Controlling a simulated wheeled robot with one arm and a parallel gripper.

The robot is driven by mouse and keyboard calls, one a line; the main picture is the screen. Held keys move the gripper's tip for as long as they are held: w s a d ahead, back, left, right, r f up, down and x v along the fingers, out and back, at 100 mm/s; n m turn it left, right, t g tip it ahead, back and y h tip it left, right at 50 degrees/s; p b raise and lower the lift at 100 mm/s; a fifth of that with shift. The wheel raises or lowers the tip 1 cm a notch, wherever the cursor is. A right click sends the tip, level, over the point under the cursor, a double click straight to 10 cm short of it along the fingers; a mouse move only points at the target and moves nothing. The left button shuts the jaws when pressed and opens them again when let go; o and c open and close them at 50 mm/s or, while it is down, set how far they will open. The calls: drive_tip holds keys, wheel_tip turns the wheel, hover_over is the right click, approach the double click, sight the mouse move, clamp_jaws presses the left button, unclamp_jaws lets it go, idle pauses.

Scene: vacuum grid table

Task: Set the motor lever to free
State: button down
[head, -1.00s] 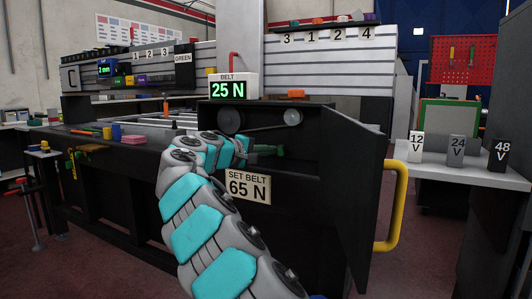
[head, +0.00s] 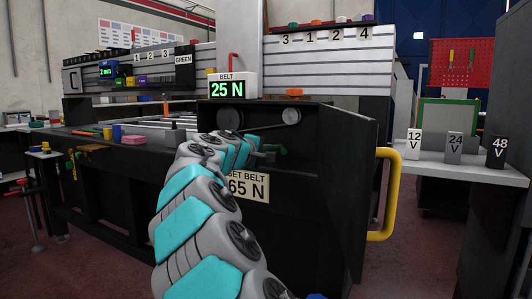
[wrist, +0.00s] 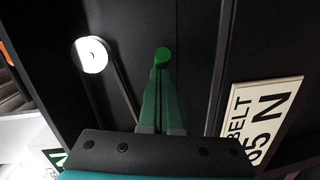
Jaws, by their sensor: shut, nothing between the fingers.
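The lever's lower part and any setting marks are hidden or not readable.
A belt (head: 262,126) runs over two pulleys above my gripper. The display (head: 228,90) reads 25 N. A sign (head: 250,188), partly behind my arm, reads 65 N. A yellow handle (head: 388,195) stands out at the right. Blocks marked 12 V, 24 V and 48 V (head: 498,153) stand farther right.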

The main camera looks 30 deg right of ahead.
drive_tip(key=shift+s+d, duration=0.15)
drive_tip(key=shift+s, duration=0.1)
drive_tip(key=shift+s+d+r+n+t+y+p, duration=0.1)
drive_tip(key=shift+s+d+n+t+y+p, duration=0.25)
drive_tip(key=shift+n+t+y, duration=0.45)
drive_tip(key=shift+s+d+n+t+y+p, duration=0.2)
drive_tip(key=shift+d+n+t+y+p, duration=0.3)
drive_tip(key=shift+n+t, duration=0.4)
drive_tip(key=shift+s+d, duration=0.3)
drive_tip(key=shift+d, duration=0.5)
drive_tip(key=shift+d, duration=0.15)
